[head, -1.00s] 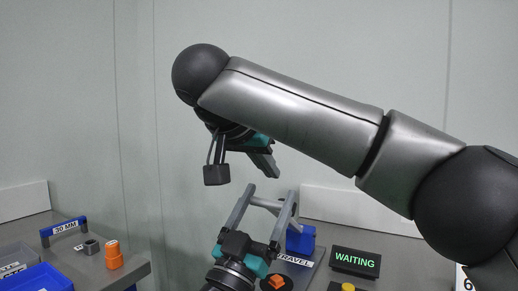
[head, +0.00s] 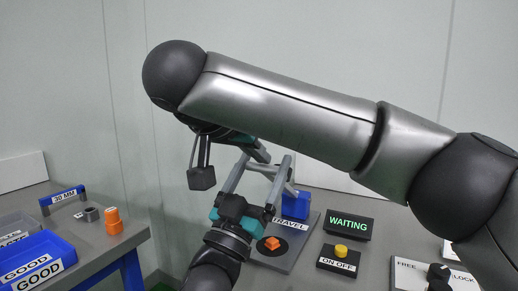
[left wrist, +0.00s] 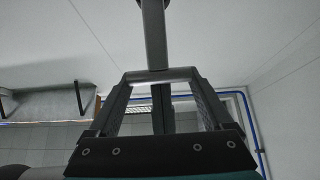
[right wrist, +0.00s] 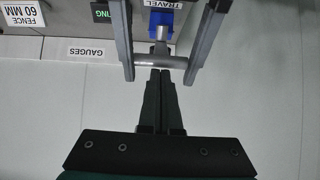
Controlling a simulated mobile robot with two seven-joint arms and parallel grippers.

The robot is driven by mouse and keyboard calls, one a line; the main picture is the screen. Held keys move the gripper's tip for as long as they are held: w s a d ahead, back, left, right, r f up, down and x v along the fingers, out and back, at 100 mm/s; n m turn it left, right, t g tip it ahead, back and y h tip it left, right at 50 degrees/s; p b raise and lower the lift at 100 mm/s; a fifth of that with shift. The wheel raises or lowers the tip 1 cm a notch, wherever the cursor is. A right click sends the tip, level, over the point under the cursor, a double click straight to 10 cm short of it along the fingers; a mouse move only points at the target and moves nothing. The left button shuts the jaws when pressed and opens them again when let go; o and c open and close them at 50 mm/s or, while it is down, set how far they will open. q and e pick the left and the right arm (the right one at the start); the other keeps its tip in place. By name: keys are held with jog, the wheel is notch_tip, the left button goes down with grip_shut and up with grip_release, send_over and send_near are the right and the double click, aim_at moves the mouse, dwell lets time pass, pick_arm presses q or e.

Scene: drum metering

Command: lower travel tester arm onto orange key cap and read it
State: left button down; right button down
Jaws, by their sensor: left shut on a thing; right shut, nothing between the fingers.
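The orange key cap (head: 271,242) sits on a dark round spot of the tester's base plate, uncovered. Behind it stands the blue tester post (head: 296,205). The tester arm shows in the left wrist view (left wrist: 155,40) as a grey rod ending in a crossbar. My left gripper (head: 265,169) grips that crossbar between its widely spaced fingers, above and left of the key cap in the picture. My right gripper (right wrist: 160,78) is shut and empty, its tips close to the crossbar; I cannot tell if they touch. The display (head: 348,226) reads WAITING.
A yellow button (head: 341,250) marked ON OFF and a FREE/LOCK switch (head: 438,272) stand to the right. My right arm spans the upper middle.

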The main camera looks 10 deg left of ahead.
pick_arm(q)
jog(key=shift+w+d+f, duration=0.1)
jog(key=shift+w+f, duration=0.1)
jog(key=shift+f, duration=0.2)
pick_arm(e)
jog(key=shift+s+a+f, duration=0.15)
jog(key=shift+s+f, duration=0.1)
jog(key=shift+f, duration=0.2)
pick_arm(q)
jog(key=shift+c, duration=0.6)
grip_release()
jog(key=shift+o, duration=0.6)
jog(key=shift+w+d, duration=0.1)
jog(key=shift+w, duration=0.1)
pick_arm(e)
jog(key=shift+w+d, duration=0.2)
jog(key=shift+w, duration=0.15)
